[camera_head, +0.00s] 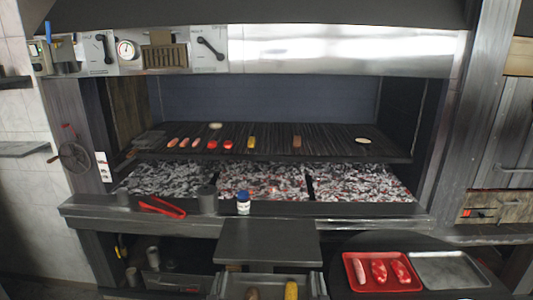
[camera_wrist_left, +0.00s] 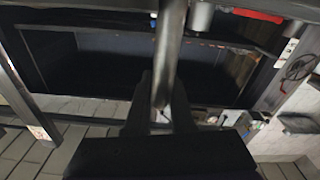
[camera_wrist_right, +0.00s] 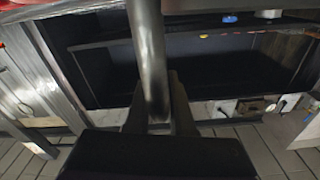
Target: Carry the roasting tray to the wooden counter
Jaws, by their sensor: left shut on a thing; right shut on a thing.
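A metal tray (camera_head: 235,284) shows at the bottom edge of the head view, cut off by the frame. A brown sausage-like piece (camera_head: 252,293) and a yellow corn cob (camera_head: 291,290) lie in it. My left gripper (camera_wrist_left: 161,112) is shut around a grey metal bar (camera_wrist_left: 170,50) in the left wrist view. My right gripper (camera_wrist_right: 159,115) is shut around a similar bar (camera_wrist_right: 149,50) in the right wrist view. The bars look like the roasting tray's handles, but the join is hidden. Neither gripper shows in the head view. I cannot clearly identify the wooden counter.
A dark flat shelf (camera_head: 268,240) stands just beyond the tray, below the grill ledge with red tongs (camera_head: 162,207) and a small jar (camera_head: 243,203). Glowing coals (camera_head: 262,181) lie behind. On the right are a red tray (camera_head: 400,287) of meat and an empty silver tray (camera_head: 450,270).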

